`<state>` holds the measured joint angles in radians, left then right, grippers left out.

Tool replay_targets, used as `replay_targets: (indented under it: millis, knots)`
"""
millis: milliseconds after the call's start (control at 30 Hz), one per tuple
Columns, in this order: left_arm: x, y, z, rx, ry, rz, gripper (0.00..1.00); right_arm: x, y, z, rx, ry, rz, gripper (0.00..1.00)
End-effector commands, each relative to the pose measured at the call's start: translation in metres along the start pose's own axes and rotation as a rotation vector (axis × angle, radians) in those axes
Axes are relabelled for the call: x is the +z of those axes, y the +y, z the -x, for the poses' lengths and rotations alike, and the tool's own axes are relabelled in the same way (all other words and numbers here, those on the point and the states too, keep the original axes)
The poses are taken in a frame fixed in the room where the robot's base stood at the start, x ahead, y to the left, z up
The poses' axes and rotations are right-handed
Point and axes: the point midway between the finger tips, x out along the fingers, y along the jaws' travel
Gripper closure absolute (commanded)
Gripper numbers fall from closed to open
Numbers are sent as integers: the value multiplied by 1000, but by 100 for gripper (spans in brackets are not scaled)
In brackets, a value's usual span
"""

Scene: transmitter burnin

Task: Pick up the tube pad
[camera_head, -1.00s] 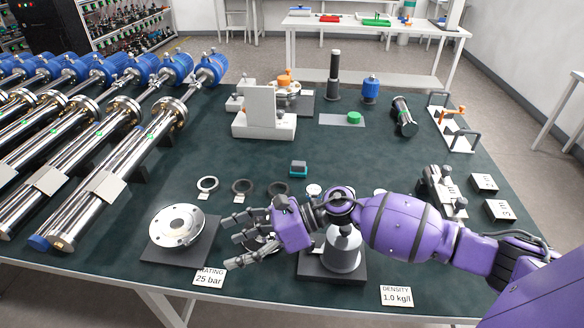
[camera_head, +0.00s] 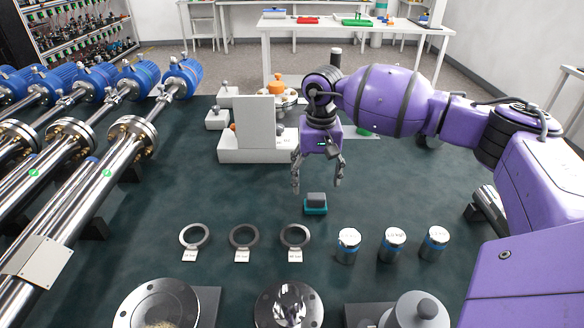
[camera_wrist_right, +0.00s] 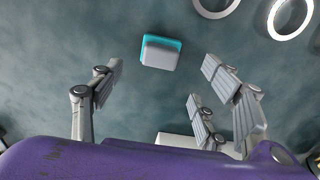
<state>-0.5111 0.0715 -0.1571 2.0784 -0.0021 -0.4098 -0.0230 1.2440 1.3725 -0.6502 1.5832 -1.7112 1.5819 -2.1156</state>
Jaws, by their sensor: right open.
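The tube pad (camera_head: 316,203), a small grey block on a teal base, lies flat on the dark green table top in the middle of the head view. It also shows in the right wrist view (camera_wrist_right: 161,52), top centre. My right gripper (camera_head: 317,181) points down with its fingers spread, above and slightly behind the pad. In the right wrist view the open fingers (camera_wrist_right: 160,78) stand left and right of the pad's line with nothing between them. They do not touch the pad. My left gripper is not in view.
Rings (camera_head: 243,237) with labels and several metal cylinders (camera_head: 392,244) stand in a row in front of the pad. A pale grey fixture (camera_head: 257,130) stands behind-left. Long steel tubes (camera_head: 95,205) with blue ends fill the left. Table around the pad is clear.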

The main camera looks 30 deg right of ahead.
Motion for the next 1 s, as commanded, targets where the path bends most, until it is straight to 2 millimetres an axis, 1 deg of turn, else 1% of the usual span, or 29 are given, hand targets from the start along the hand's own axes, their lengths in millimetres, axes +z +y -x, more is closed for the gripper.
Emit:
replay_targets:
  millis: [33,100,233,367,533,633,800,1000]
  knots:
    - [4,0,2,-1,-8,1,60,1,1,-8,3,-4,0,31]
    - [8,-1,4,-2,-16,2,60,1,1,-15,2,-3,-1,31]
    - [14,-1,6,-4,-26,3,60,1,0,-26,1,-3,-1,31]
    - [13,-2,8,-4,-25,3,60,2,-1,-41,1,-5,-1,31]
    - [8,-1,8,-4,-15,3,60,2,-2,-67,1,-5,-2,31]
    - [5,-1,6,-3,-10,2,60,2,-2,-73,0,-3,-2,31]
    - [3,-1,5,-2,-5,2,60,2,-2,-73,0,-2,-2,31]
    - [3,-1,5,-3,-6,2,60,2,-2,-72,-1,-2,-2,57]
